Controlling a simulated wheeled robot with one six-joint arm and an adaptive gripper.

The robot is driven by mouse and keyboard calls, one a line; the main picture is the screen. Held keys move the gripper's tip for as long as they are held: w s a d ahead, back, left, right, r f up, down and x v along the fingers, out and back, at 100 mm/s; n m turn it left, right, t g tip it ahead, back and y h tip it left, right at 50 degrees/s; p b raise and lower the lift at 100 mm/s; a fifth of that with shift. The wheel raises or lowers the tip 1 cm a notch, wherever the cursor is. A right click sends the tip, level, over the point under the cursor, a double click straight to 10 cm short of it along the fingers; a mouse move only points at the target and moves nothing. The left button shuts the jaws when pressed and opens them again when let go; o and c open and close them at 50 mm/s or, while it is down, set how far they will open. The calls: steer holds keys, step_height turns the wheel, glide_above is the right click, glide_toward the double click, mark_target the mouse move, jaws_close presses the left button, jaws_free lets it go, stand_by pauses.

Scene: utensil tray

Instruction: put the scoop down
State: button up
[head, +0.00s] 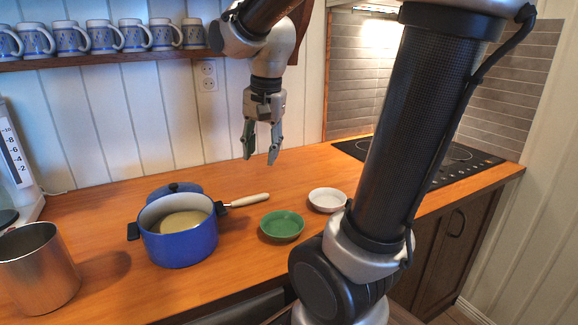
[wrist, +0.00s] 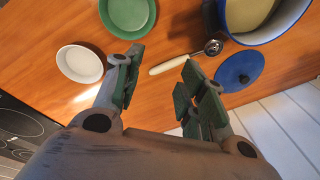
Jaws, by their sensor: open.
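The scoop has a cream handle (head: 250,200) and a dark metal head, and it lies on the wooden counter (head: 300,178) just behind and right of the blue pot in the head view. The pot partly hides its head there. In the wrist view the whole scoop (wrist: 174,64) shows, its metal head close to the pot's rim. My gripper (head: 260,157) is open and empty above the counter, apart from the scoop. In the wrist view the handle appears between and beyond the open fingertips (wrist: 160,62).
The blue pot (head: 180,245) holds a pale yellowish content. Its blue lid (wrist: 240,70) lies behind it. A green bowl (head: 282,226) and a white bowl (head: 327,200) stand to the right. A metal canister (head: 38,268) stands at left, a cooktop (head: 450,160) at right.

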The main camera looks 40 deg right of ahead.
steer(key=s+n+t, duration=0.2)
steer(key=s+n, duration=0.8)
steer(key=s, duration=0.1)
steer(key=shift+s+f, duration=0.2)
